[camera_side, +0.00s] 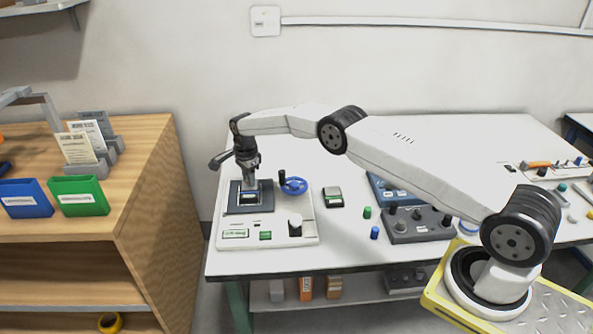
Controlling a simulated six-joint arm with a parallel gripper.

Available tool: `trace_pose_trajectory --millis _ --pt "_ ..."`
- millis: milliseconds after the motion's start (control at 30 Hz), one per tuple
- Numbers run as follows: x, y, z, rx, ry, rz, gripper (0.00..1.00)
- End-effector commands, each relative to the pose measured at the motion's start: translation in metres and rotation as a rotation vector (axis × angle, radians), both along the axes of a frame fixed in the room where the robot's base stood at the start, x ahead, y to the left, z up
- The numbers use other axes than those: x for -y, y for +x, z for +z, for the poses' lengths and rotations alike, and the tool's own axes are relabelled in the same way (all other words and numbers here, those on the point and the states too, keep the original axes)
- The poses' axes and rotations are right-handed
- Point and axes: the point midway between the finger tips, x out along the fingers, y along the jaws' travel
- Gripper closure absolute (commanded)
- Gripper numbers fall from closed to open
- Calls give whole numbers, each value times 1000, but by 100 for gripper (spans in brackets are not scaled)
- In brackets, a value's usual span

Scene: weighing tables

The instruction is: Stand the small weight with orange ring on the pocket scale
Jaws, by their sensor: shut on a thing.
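My gripper (250,184) points straight down over a dark square plate on a white device at the front left of the table. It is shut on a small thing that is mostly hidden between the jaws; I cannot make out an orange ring. Directly under the jaws, a small pale-edged item with a dark greenish face (249,198) sits on the dark plate. Another small dark and pale device (333,197) stands to the right. I cannot tell for sure which of these two is the pocket scale. Any contact below the jaws is too small to tell.
The white device (308,238) carries a blue handwheel (294,186), a black knob (282,177) and a white knob (295,224). The table's back left is clear.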

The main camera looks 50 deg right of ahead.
Motion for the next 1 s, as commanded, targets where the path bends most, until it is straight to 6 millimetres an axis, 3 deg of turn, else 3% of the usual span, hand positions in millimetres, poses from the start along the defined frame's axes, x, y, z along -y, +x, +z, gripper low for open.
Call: trace_pose_trajectory --millis 67,100,167,200,667,1000 --pt "0 0 -2 0 0 0 100" --pt "0 0 -2 0 0 0 57" --pt "0 0 -2 0 0 0 38" --pt "0 0 -2 0 0 0 34" --pt "0 0 2 0 0 0 34" --pt "0 0 35 1 0 0 34"
